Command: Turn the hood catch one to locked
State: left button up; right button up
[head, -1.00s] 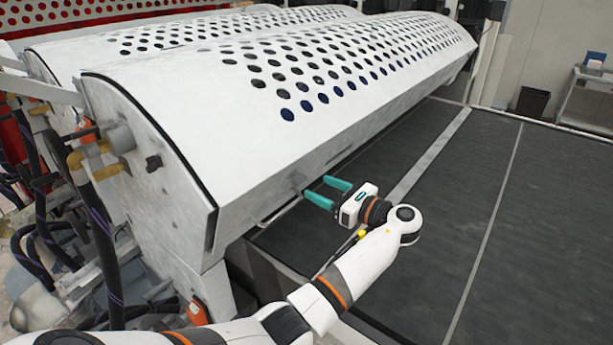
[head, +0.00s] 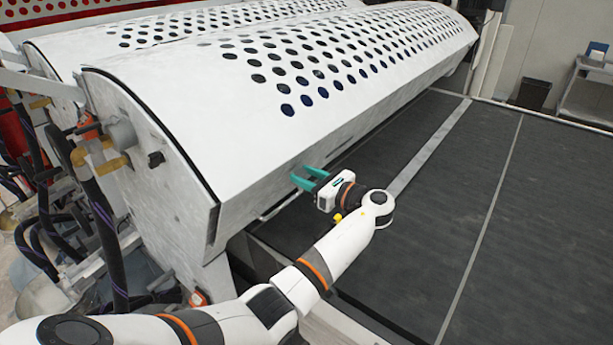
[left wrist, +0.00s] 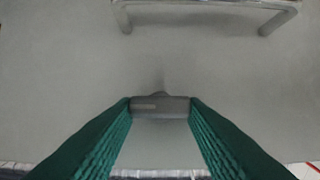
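The hood catch (left wrist: 160,106) is a small dark grey bar on the pale hood face in the left wrist view. It lies crosswise, with a teal fingertip at each end. My left gripper (head: 298,175) is at the lower front face of the white perforated hood (head: 200,110) in the head view. Its fingers (left wrist: 160,112) appear shut on the catch, with no clear gap at either end. The catch is hidden in the head view by the fingers. Any lock marking is not readable. My right gripper is not in view.
A metal handle bar (left wrist: 205,4) crosses the top of the left wrist view, beyond the catch. The dark flat bed (head: 440,220) spreads below and right of the hood. Hoses and pipes (head: 95,200) crowd the hood's left end.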

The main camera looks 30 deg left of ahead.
pick_arm(q)
jog(key=shift+s+t, duration=0.1)
jog(key=shift+t, duration=0.2)
jog(key=shift+n+t, duration=0.4)
jog(key=shift+s+f+n+t, duration=0.1)
jog(key=shift+s+n+t, duration=0.05)
jog(key=shift+n+t, duration=0.25)
jog(key=shift+s+a+f+n+t+y+b, duration=0.2)
jog(key=shift+n+t+b, duration=1.25)
jog(key=shift+b, duration=1.85)
jog(key=shift+s+f+n+t+y+b, duration=0.2)
jog(key=shift+n+t+b, duration=1.2)
jog(key=shift+b, duration=1.85)
jog(key=shift+a+f+n+t+y+b, duration=0.25)
jog(key=shift+n+t+b, duration=0.6)
jog(key=shift+n+b, duration=1.8)
jog(key=shift+d+r+m+b, duration=0.15)
jog(key=shift+m+b, duration=0.5)
jog(key=shift+m, duration=0.05)
jog(key=o, duration=1)
